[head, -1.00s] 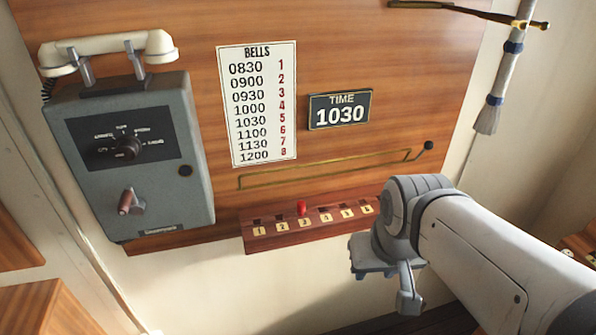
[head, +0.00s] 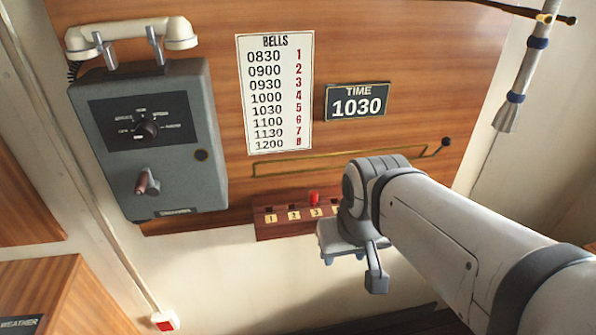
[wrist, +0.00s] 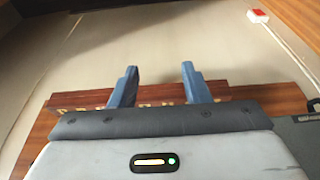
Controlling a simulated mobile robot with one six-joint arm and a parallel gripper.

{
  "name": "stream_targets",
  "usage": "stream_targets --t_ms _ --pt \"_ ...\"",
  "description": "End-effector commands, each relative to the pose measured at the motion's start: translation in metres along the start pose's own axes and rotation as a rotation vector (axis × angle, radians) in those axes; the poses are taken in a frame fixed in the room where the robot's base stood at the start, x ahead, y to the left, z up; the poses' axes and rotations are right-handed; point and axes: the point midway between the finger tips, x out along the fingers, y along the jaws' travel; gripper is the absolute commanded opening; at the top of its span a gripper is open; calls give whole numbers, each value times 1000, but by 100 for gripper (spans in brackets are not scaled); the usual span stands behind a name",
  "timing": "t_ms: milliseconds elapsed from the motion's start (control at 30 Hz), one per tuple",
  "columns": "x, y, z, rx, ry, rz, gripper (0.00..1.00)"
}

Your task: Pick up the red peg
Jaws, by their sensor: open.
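The red peg (head: 313,198) stands upright in the wooden peg rack (head: 262,234) low on the wall panel, at the hole behind label 3. My gripper (head: 353,272) is open and empty, in front of and just right of the peg in the head view. My wrist hides the rack's right part. In the wrist view, the two blue-grey fingers of my gripper (wrist: 160,76) are spread apart, with the rack (wrist: 75,100) showing behind them. The peg cannot be made out in the wrist view.
A grey telephone box (head: 165,175) with a white handset hangs left of the rack. A bells chart (head: 277,95), a time sign (head: 356,101) and a brass rail (head: 310,165) are above it. A wooden cabinet (head: 75,290) stands lower left.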

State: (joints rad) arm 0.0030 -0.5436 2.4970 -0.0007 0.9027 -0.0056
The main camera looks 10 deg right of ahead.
Motion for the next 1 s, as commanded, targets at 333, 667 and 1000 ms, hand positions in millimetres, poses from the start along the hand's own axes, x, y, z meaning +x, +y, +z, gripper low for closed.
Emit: stream_targets --t_ms 333,667,1000 --pt "23 -1 -112 -114 75 -51 45" --pt "44 4 -184 -185 133 -72 45" --pt "83 1 -190 -187 130 -71 45"
